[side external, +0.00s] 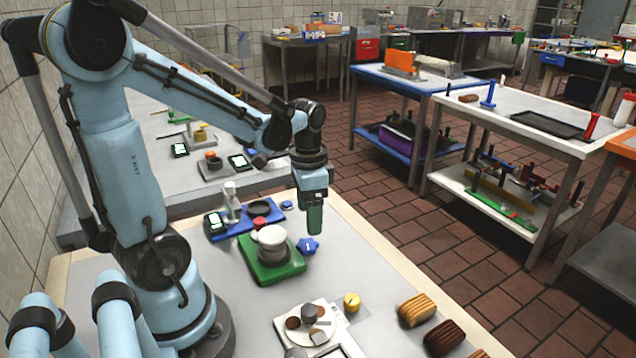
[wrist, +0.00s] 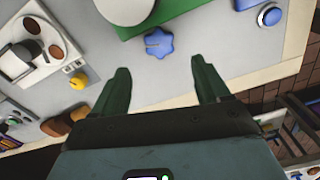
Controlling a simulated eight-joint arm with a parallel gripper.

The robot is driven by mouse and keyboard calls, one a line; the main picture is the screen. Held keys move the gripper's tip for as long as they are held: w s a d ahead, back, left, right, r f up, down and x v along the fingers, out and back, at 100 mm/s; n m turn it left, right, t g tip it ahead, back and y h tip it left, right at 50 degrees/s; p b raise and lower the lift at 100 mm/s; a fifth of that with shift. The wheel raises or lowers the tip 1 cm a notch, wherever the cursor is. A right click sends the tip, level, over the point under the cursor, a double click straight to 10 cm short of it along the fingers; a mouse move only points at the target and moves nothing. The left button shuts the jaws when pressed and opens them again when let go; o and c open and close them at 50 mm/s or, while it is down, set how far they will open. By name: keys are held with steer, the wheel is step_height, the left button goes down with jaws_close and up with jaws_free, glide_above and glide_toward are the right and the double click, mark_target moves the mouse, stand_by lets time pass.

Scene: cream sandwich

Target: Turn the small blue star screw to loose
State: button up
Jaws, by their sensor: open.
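The small blue star screw (side external: 308,245) sits on the light tabletop beside the corner of the green base plate (side external: 262,273) in the side view. It also shows in the wrist view (wrist: 158,43), ahead of the fingertips and roughly between their lines. My gripper (side external: 315,228) is above the table near the screw, apart from it. In the wrist view my gripper (wrist: 163,77) has its two green fingers wide apart with nothing between them.
A white cup-like part (side external: 271,240) stands on the green plate. A blue round button (wrist: 269,16) lies to the right in the wrist view. A yellow knob (side external: 352,302) and a striped brown loaf-like piece (side external: 417,310) are nearer the front. The table's right edge is close.

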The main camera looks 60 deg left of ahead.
mark_target(308, 243)
step_height(308, 243, up, 5)
steer(key=n, duration=0.6)
steer(key=f, duration=1.2)
steer(key=shift+s, duration=0.2)
steer(key=m, duration=0.5)
steer(key=shift+r+m, duration=0.15)
steer(key=shift+m, duration=0.15)
steer(key=shift+r+m, duration=0.2)
steer(key=shift+m, duration=0.2)
step_height(308, 243, up, 11)
steer(key=w+d+r+n+t, duration=0.1)
steer(key=d+n+t, duration=0.2)
steer(key=d+t, duration=0.3)
steer(key=shift+w+d+t, duration=0.2)
steer(key=shift+d+t, duration=0.1)
steer(key=shift+d, duration=1.45)
steer(key=shift+r, duration=0.1)
